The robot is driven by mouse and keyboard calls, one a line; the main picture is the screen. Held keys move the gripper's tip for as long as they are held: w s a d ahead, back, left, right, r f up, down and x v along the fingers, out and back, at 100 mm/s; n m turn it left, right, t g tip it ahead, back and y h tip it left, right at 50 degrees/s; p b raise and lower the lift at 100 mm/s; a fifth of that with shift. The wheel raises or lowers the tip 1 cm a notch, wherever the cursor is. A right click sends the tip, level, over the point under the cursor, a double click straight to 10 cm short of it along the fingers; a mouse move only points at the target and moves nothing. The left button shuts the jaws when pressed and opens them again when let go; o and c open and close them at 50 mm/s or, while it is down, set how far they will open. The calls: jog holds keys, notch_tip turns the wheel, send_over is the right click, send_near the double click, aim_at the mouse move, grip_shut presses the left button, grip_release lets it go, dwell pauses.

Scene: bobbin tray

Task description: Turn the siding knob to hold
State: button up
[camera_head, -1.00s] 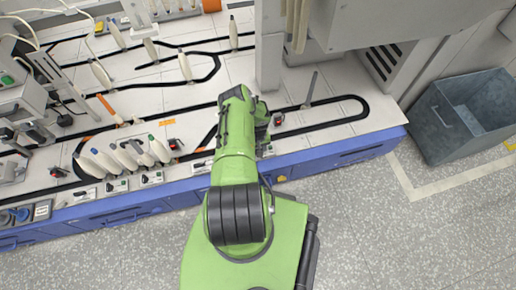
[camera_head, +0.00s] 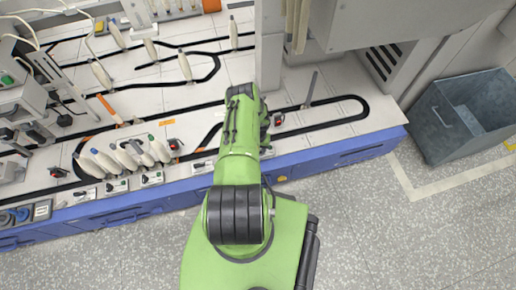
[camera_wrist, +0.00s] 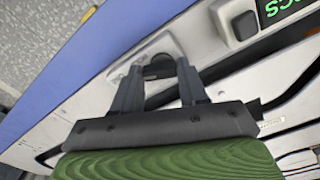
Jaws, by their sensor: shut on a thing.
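In the wrist view a dark knob (camera_wrist: 157,68) sits on a pale plate (camera_wrist: 165,43) at the edge of the bench, next to the blue front rail. My gripper (camera_wrist: 158,70) has its two dark fingers on either side of the knob and is shut on it. The knob's pointer and any lettering around it are hidden or too small to read. In the head view my green arm covers the gripper and the knob.
A grey box with a black button (camera_wrist: 243,25) and green lit characters stands beside the knob. In the head view, several pale bobbins (camera_head: 125,158) stand left on the bench. A grey bin (camera_head: 433,128) is on the floor at the right.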

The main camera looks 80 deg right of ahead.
jog(key=m, duration=0.6)
jog(key=shift+a+m, duration=0.1)
jog(key=shift+m, duration=0.2)
jog(key=m, duration=0.6)
jog(key=shift+w, duration=0.1)
jog(key=shift+m, duration=0.4)
jog(key=o, duration=1.1)
jog(key=shift+c, duration=0.2)
notch_tip(320, 180, up, 16)
jog(key=p, duration=0.6)
jog(key=shift+f, duration=0.1)
